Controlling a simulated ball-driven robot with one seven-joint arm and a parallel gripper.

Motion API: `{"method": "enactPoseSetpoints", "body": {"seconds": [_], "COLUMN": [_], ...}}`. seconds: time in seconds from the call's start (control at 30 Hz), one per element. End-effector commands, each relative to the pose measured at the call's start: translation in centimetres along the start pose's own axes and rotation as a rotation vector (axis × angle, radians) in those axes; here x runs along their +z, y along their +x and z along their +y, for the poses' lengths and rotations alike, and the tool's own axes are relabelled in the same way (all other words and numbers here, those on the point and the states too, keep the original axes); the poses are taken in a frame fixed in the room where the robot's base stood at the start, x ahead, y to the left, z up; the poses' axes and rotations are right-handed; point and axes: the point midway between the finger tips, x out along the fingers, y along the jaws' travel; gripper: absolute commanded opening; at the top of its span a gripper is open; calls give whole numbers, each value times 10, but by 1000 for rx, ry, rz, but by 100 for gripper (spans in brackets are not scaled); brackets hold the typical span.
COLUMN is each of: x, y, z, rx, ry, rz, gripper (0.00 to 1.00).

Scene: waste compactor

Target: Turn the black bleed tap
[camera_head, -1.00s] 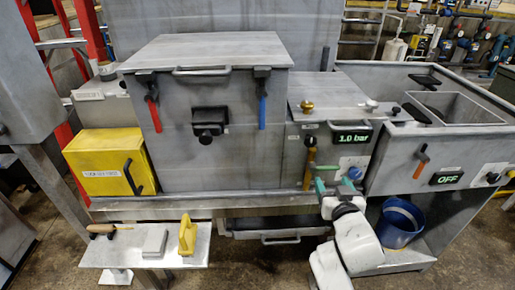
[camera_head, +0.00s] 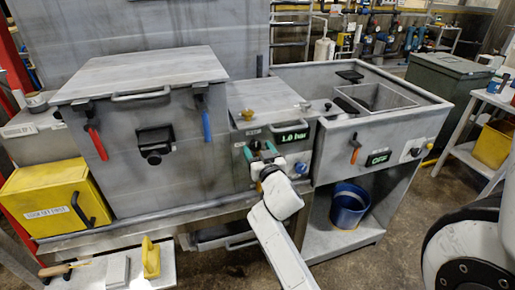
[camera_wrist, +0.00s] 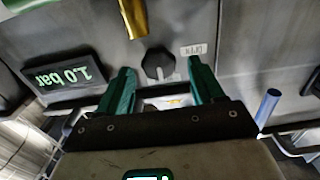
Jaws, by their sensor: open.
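The black bleed tap (camera_wrist: 157,65), a small round knob, sits on the grey metal panel in the wrist view, with a small label (camera_wrist: 193,50) beside it. My gripper (camera_wrist: 161,67) is open, its two green fingers apart. The tap shows between the fingertips in the picture; I cannot tell how much depth separates them. In the head view my gripper (camera_head: 261,151) is at the panel, left of the green "1.0 bar" display (camera_head: 291,137), and largely covers the tap. The display also shows in the wrist view (camera_wrist: 62,76).
A brass part (camera_wrist: 134,16) is close to the tap in the wrist view. A blue-tipped handle (camera_wrist: 268,106) stands to the right there. In the head view, a blue bucket (camera_head: 348,205) is below right, and a yellow box (camera_head: 48,208) is at left.

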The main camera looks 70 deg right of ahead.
Motion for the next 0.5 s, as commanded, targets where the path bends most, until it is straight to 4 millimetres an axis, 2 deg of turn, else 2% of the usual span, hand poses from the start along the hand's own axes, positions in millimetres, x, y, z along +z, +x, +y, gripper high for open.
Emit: {"method": "enactPoseSetpoints", "body": {"seconds": [0.13, 0.37, 0.5], "x": [0, 0, 0], "y": [7, 7, 7], "z": [0, 0, 0], "rx": [0, 0, 0], "ry": [0, 0, 0], "rz": [-1, 0, 0], "gripper": [67, 67, 56]}}
